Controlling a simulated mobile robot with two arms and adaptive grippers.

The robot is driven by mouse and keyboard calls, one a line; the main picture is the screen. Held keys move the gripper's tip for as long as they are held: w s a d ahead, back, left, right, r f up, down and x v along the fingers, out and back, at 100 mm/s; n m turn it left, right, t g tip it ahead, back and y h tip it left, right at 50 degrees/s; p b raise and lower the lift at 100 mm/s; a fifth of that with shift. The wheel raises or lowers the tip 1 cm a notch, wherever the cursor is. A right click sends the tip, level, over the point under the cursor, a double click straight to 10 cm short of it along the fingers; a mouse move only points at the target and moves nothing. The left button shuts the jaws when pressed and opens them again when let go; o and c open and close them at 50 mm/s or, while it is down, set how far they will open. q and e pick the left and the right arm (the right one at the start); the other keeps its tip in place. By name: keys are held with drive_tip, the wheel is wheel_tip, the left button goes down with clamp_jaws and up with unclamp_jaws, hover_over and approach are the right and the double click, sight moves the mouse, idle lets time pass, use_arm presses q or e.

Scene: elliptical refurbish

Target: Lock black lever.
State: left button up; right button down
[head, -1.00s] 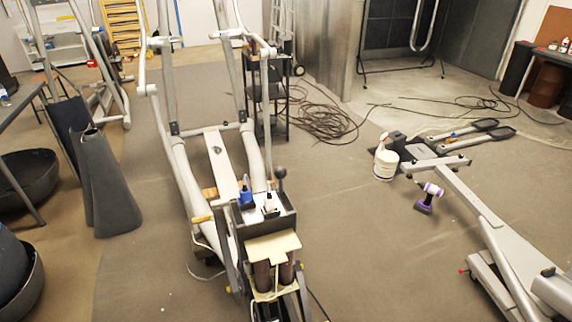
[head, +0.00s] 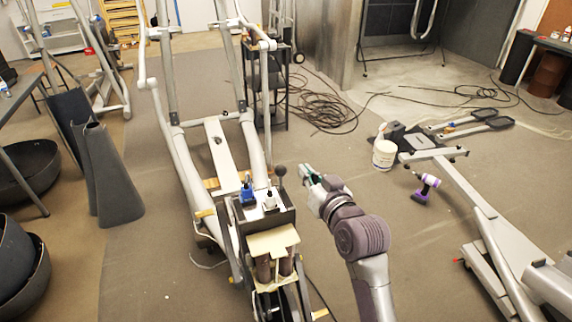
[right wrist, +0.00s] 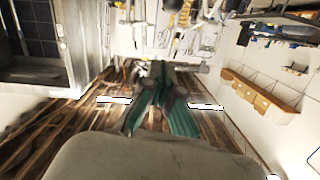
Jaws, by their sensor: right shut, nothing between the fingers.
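A black lever with a round knob (head: 281,171) stands upright at the far right corner of the dark box on the elliptical frame in the head view. My right gripper (head: 306,170) is just right of the knob, with a visible gap between them in the picture. Its green fingers are shut and empty. They also show in the right wrist view (right wrist: 162,76), where I cannot make out the lever. My left gripper is not in view.
A blue bottle (head: 246,188) and a white bottle (head: 270,200) stand on the dark box (head: 278,219), close to the lever. Open floor lies between.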

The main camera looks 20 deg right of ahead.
drive_tip(key=shift+s, duration=0.1)
drive_tip(key=p, duration=0.2)
hover_over(285, 173)
drive_tip(key=s, duration=0.2)
drive_tip(key=f, duration=0.3)
drive_tip(key=w+f, duration=0.1)
drive_tip(key=f, duration=0.1)
drive_tip(key=shift+f, duration=0.2)
wheel_tip(285, 173, down, 3)
drive_tip(key=shift+f+b, duration=0.1)
drive_tip(key=shift+b, duration=0.6)
drive_tip(key=shift+s, duration=0.1)
